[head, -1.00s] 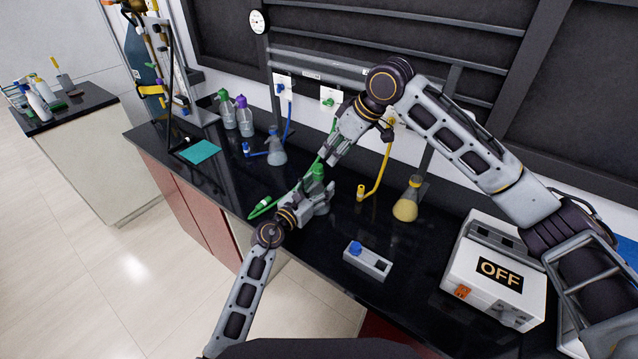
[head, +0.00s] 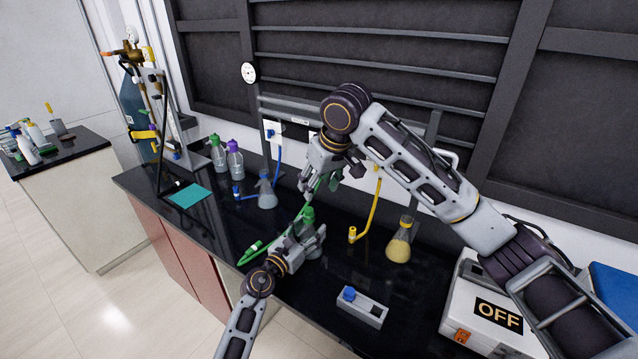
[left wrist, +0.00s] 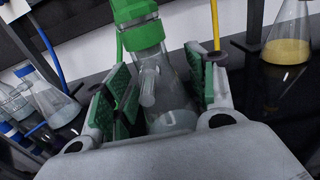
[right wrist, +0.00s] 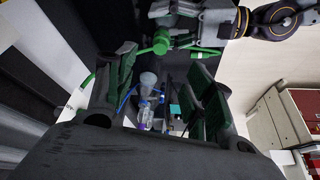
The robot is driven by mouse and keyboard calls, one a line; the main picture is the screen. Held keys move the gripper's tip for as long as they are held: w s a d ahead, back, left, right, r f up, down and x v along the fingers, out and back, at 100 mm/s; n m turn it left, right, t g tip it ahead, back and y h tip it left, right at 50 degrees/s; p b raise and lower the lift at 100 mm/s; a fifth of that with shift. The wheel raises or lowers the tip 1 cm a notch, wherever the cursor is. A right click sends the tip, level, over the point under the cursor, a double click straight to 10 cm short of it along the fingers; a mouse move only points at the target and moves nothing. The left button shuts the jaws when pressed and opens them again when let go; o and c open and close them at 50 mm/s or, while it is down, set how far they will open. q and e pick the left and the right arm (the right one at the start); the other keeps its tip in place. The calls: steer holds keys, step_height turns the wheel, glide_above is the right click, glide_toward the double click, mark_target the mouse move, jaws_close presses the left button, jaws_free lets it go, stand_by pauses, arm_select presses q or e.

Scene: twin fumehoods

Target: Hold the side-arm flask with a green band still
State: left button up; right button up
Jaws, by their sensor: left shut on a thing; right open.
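The side-arm flask with a green band (left wrist: 168,95) stands upright between the fingers of my left gripper (left wrist: 160,112), with its green top (left wrist: 137,32) above them. In the head view, its green top (head: 308,214) shows just above my left gripper (head: 305,238), which is shut on the flask and hides most of its body. My right gripper (head: 318,186) is open and empty, behind and above the flask in the head view. Its spread fingers (right wrist: 160,90) show in the right wrist view. A green hose (head: 250,252) lies beside the left gripper, its middle partly hidden.
A flask with a blue band (head: 267,196) and two bottles (head: 235,160) stand at the left. A yellow hose (head: 374,212) and a flask of yellow liquid (head: 400,243) are at the right. A small grey device (head: 362,307) and a white box marked OFF (head: 480,318) stand nearer.

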mark_target(309, 209)
steer(key=shift+f, duration=0.1)
stand_by(0.3)
steer(key=shift+x, duration=5.9)
steer(key=c, duration=1.1)
